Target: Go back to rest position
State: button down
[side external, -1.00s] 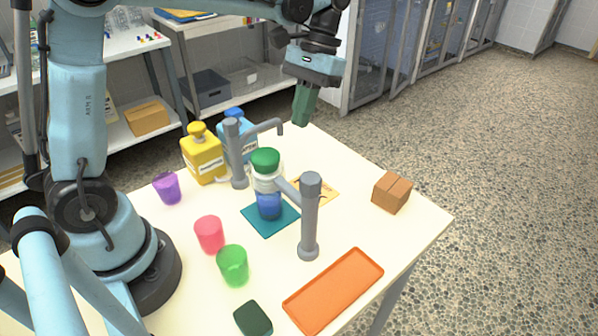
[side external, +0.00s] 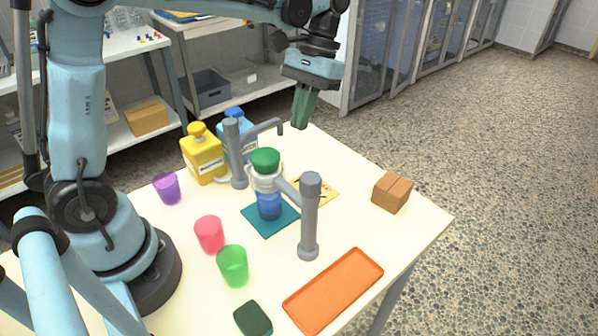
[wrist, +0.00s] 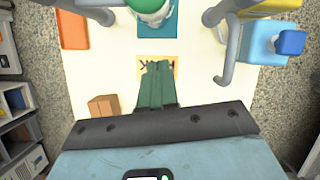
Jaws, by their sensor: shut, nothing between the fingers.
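My gripper (side external: 302,108) is shut and empty. It hangs above the far edge of the table in the side external view, clear of every object. In the wrist view its green fingers (wrist: 156,85) are together and point toward the table, over part of a tan card. The tan card (side external: 322,188) lies flat on the table (side external: 375,245), partly hidden behind a grey post. A blue cup (side external: 268,207) stands on a teal mat (side external: 254,222), with a green-topped piece (side external: 265,160) held above it by the post's arm.
A grey tap (side external: 234,152) and post (side external: 309,220) rise from the table. Yellow (side external: 203,162) and blue bottles (side external: 240,148) stand behind. Purple (side external: 167,188), pink (side external: 210,235) and green cups (side external: 233,266) stand left. An orange tray (side external: 335,292) and brown box (side external: 391,193) lie right.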

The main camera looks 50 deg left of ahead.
jog(key=s+f, duration=0.3)
jog(key=s, duration=0.3)
jog(key=w+m, duration=0.1)
jog(key=w, duration=0.6)
jog(key=w+d+r+y, duration=0.1)
jog(key=w+r, duration=0.2)
jog(key=r, duration=0.5)
jog(key=shift+d+r, duration=0.25)
jog(key=shift+r, duration=0.1)
